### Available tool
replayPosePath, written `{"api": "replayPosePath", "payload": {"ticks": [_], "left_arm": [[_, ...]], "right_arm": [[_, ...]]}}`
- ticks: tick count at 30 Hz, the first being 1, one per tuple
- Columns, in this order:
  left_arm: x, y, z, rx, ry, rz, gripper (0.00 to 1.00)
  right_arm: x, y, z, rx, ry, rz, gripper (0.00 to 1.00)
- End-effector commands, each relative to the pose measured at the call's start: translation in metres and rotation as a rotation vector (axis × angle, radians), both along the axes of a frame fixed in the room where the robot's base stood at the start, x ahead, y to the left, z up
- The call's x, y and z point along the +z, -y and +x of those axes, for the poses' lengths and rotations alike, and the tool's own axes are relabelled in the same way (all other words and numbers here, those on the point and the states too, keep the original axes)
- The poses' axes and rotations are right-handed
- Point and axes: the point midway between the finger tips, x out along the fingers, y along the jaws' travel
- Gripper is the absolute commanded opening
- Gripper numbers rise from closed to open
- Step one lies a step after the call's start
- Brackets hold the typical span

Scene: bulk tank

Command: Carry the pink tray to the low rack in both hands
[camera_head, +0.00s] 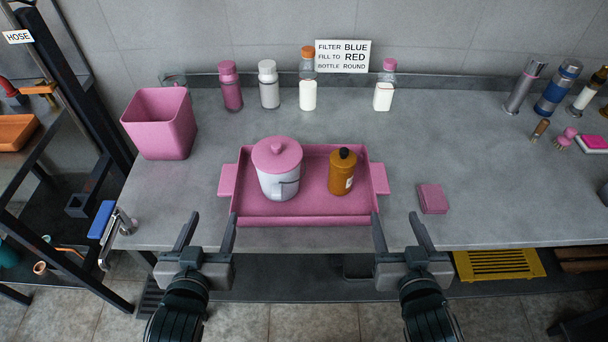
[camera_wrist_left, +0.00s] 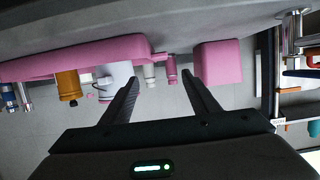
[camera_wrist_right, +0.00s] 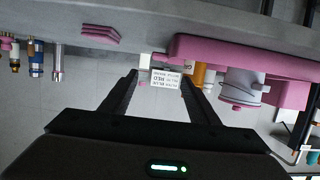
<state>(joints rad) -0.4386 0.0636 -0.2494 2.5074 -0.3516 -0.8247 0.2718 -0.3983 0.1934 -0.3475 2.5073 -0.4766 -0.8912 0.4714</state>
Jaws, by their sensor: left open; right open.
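The pink tray (camera_head: 320,207) lies on the grey counter, with a handle tab at each short side. A white jug with a pink lid (camera_head: 278,170) and an amber bottle with a black cap (camera_head: 342,172) stand in it. The tray also shows upside down in the left wrist view (camera_wrist_left: 110,50) and the right wrist view (camera_wrist_right: 225,50). My left gripper (camera_head: 210,225) is open and empty, in front of the tray's left front corner. My right gripper (camera_head: 395,228) is open and empty, in front of its right front corner. Neither touches the tray. I cannot identify the low rack for certain.
A pink bin (camera_head: 160,125) stands left of the tray and a folded pink cloth (camera_head: 432,198) lies right of it. Several bottles line the back wall. A dark shelf frame (camera_head: 75,95) is at the left. A yellow grate (camera_head: 498,264) sits below the counter's front edge.

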Motion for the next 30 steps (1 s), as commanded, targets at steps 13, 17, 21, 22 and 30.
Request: {"api": "replayPosePath", "payload": {"ticks": [13,17,21,22,30], "left_arm": [[-0.001,0.000,0.002,0.000,0.000,0.000,0.55],[-0.003,0.000,0.009,0.000,0.000,0.001,0.55],[-0.007,0.000,0.022,0.000,0.001,0.001,0.55],[-0.008,0.000,0.026,0.000,0.001,0.001,0.55],[-0.021,0.000,0.066,0.000,0.001,0.001,0.55]], "right_arm": [[-0.001,0.000,0.002,0.000,0.000,-0.001,0.55],[-0.003,0.000,0.009,0.000,0.000,-0.001,0.55],[-0.007,0.000,0.022,0.001,0.001,-0.002,0.55],[-0.008,0.000,0.026,0.001,0.001,-0.002,0.55],[-0.020,0.000,0.066,0.001,0.001,-0.003,0.55]]}}
